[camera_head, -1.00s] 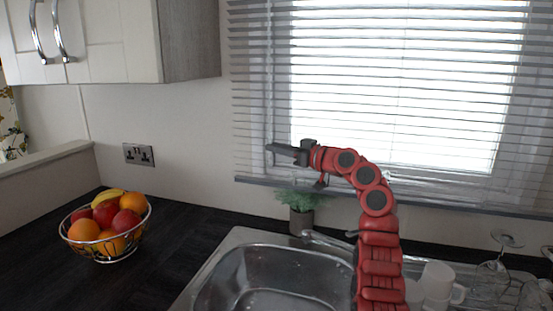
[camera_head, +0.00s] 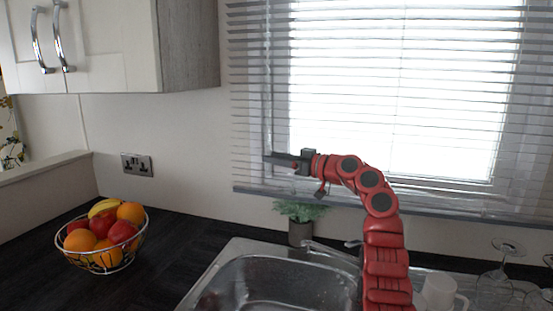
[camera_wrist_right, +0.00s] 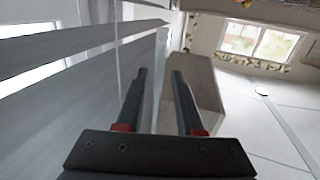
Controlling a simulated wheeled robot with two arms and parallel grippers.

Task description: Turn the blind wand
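The blind (camera_head: 247,100) has grey-white horizontal slats and hangs over the bright window. A thin upright line near the blind's left side, seemingly the wand (camera_head: 268,85), comes down towards my right gripper (camera_head: 272,160). That gripper reaches left in front of the blind's lower left part. In the right wrist view, its two dark fingers (camera_wrist_right: 158,85) are apart. A thin pale line (camera_wrist_right: 118,50), possibly the wand, runs down beside the left finger. I cannot tell whether it touches the finger. I see nothing clearly held. My left gripper is out of view.
A potted plant (camera_head: 300,224) stands below my right arm, behind the sink (camera_head: 235,275). A wire fruit bowl (camera_head: 125,256) is at left on the dark worktop (camera_head: 185,240). A wall cabinet (camera_head: 190,45) hangs upper left. A white mug (camera_head: 438,290) and glasses (camera_head: 505,248) stand at right.

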